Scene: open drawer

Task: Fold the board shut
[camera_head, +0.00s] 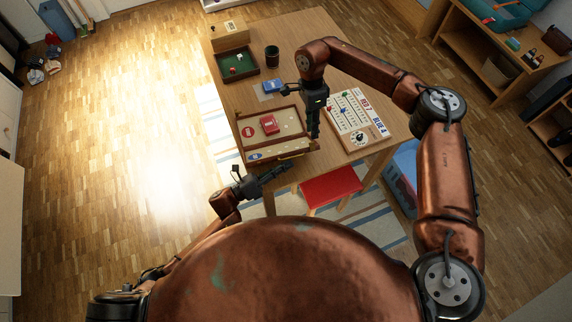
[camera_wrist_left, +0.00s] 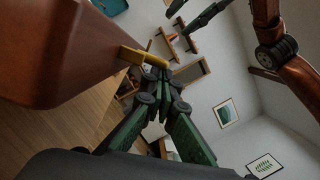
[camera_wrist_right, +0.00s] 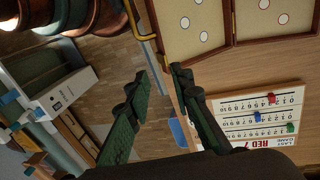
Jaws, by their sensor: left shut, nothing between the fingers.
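The hinged wooden board (camera_head: 291,119) lies on the table near its front edge. The brass handle (camera_wrist_left: 143,56) on the board's edge shows in the left wrist view and the right wrist view (camera_wrist_right: 137,22). My left gripper (camera_head: 286,168) is shut and empty, just in front of the board, its tips close to the handle; contact is unclear. My right gripper (camera_head: 314,132) is open and empty at the board's right side; its fingers (camera_wrist_right: 160,75) stand apart.
A white scoreboard (camera_head: 350,112) lies right of the board. A red stool (camera_head: 330,187) stands in front of the table at the right.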

